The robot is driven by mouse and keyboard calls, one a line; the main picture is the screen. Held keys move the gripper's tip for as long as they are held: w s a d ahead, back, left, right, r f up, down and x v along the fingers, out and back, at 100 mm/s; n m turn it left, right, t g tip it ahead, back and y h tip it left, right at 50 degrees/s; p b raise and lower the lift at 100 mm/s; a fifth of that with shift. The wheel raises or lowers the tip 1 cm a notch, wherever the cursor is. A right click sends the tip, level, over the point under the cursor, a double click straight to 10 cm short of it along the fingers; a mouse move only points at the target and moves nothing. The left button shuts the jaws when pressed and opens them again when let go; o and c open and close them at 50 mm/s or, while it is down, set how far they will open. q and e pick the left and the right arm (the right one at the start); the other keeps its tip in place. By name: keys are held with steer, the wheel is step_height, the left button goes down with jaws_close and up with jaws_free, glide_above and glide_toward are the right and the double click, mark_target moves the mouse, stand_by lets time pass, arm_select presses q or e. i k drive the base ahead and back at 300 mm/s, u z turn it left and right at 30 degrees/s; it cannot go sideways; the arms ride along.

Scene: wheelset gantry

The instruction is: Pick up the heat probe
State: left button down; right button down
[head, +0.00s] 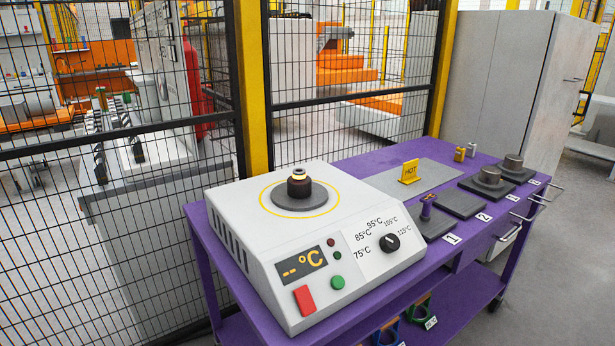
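Neither gripper is in view.
The purple table (372,290) carries a grey plate with a yellow HOT sign (409,171). Pads 2 (459,203) and beyond lie to the right; two hold round metal parts. A mesh fence (150,120) runs behind. Grey cabinets (510,80) stand at back right.

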mark_target(428, 200)
steer(key=z, duration=1.95)
steer(key=i, duration=2.2)
steer(key=u, duration=3.65)
